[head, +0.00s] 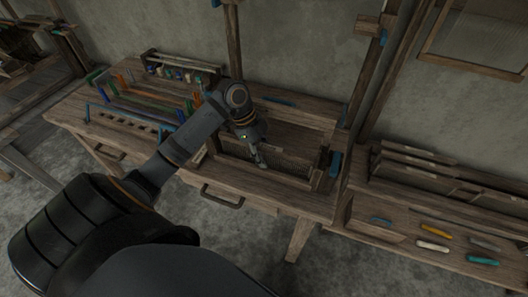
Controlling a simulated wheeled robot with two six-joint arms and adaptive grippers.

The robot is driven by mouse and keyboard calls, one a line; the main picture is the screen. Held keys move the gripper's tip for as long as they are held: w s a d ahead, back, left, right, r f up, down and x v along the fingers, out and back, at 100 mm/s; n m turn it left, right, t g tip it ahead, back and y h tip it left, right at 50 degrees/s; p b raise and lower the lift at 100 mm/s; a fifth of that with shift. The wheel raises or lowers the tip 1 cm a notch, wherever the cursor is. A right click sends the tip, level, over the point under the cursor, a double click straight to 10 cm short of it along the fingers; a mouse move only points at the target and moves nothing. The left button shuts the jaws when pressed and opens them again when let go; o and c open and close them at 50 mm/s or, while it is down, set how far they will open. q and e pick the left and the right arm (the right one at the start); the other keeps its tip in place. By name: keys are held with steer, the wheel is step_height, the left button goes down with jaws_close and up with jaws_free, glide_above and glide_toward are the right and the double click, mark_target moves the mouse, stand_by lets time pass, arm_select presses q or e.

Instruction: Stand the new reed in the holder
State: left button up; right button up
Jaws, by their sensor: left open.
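A dark, comb-like strip that looks like a reed (290,168) stands along the front of a wooden frame on the bench, which looks like the holder (317,179). I cannot tell whether this is the new reed. My left gripper (261,160) is open, pointing down at the left part of this strip. Its fingers cover part of the strip, and I cannot tell whether they touch it. My right gripper is not in view.
The wooden bench (210,184) carries a rack of coloured bars (150,105) at left and a rack of small coloured items (180,72) behind. A slotted rack (425,168) and coloured-handled tools (436,232) lie further right.

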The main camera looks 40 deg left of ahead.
arm_select(q)
steer(key=shift+a, duration=0.1)
steer(key=v, duration=1.2)
steer(key=shift+c, duration=0.5)
stand_by(0.4)
